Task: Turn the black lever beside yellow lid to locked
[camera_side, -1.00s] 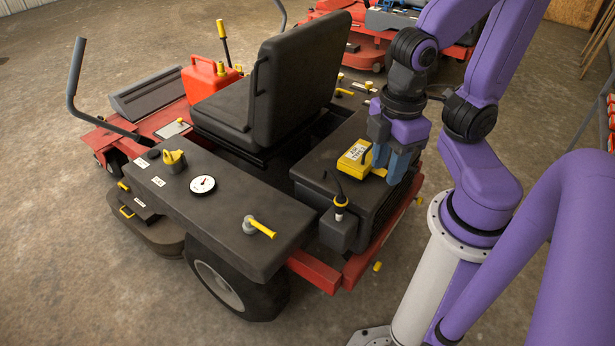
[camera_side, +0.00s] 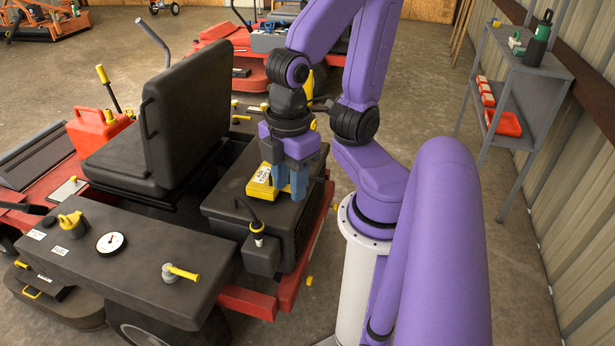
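The yellow lid (camera_side: 262,183), a flat box shape with a printed label, lies on top of the black engine housing (camera_side: 225,206) at the mower's rear. My gripper (camera_side: 287,192) points down just right of the lid, its blue fingers low over the housing's right side. The fingers partly cover the lid's right end; I cannot tell whether they touch anything or how far apart they are. I cannot make out a black lever beside the lid; the gripper may hide it.
The black seat (camera_side: 180,115) stands tall left of the housing. The front deck carries a yellow cap (camera_side: 70,224), a round gauge (camera_side: 111,242) and a yellow-handled valve (camera_side: 181,273). A red can (camera_side: 97,130) is far left. A grey shelf (camera_side: 520,85) stands right against the wall.

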